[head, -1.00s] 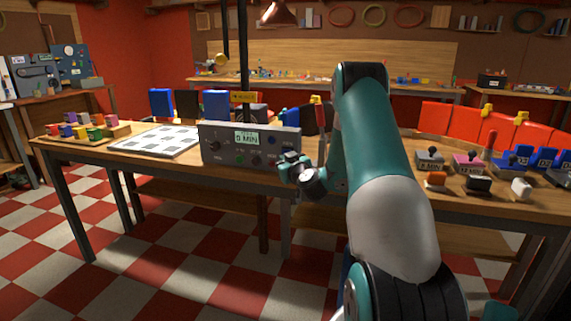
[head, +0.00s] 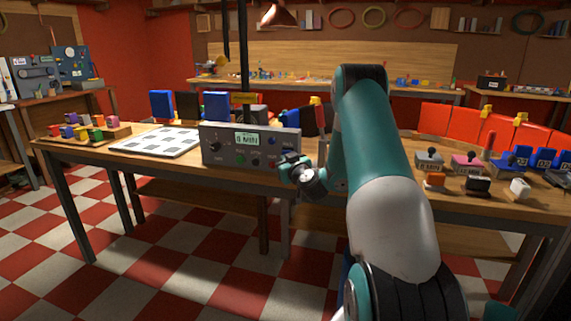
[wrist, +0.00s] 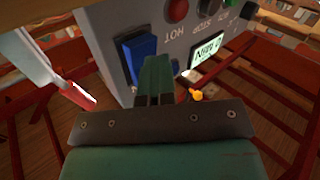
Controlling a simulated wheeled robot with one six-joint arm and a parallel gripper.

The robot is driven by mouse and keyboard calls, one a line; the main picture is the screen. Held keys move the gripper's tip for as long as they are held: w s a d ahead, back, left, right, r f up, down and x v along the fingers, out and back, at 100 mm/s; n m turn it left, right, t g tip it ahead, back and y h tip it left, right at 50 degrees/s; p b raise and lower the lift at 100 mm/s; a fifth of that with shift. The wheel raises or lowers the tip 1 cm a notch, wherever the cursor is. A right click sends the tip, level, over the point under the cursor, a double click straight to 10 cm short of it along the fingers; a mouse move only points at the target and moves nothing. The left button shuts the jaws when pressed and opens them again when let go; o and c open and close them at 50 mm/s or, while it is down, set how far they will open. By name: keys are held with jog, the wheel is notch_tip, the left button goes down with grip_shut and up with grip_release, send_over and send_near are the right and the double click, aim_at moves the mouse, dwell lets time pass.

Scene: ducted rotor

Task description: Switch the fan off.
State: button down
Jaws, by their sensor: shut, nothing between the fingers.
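A grey control panel (head: 215,131) stands on the workbench in the head view, with a small lit display (head: 247,139), a dark knob and several buttons. In the wrist view its face (wrist: 185,25) appears upside down, with a blue rocker switch (wrist: 137,57), a red button (wrist: 177,9) and the display (wrist: 206,47). My gripper (head: 287,157) is shut and empty at the panel's lower right. In the wrist view its shut fingertips (wrist: 157,66) are beside the blue rocker and partly cover it; contact cannot be told. I cannot make out the fan itself.
A black pole (head: 243,60) rises behind the panel. A white grid sheet (head: 160,141) lies to its left. A red-topped upright lever (head: 318,115) stands just right of the panel. Small switch boxes (head: 478,183) sit on the bench's right.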

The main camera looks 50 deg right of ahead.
jog(key=shift+d+f, duration=0.1)
jog(key=shift+d, duration=0.1)
jog(key=shift+s+a+r+b, duration=0.2)
jog(key=shift+a+r+b, duration=0.15)
jog(key=shift+a+b, duration=0.3)
jog(key=shift+a, duration=0.1)
jog(key=shift+s+a+r+b, duration=0.3)
jog(key=shift+a+r, duration=0.05)
jog(key=shift+a, duration=0.35)
jog(key=shift+s+a+r+b, duration=0.25)
jog(key=shift+a+r, duration=0.1)
jog(key=shift+a, duration=0.35)
jog(key=shift+s+a+r+b, duration=0.3)
jog(key=shift+a+r, duration=0.05)
jog(key=shift+a, duration=0.35)
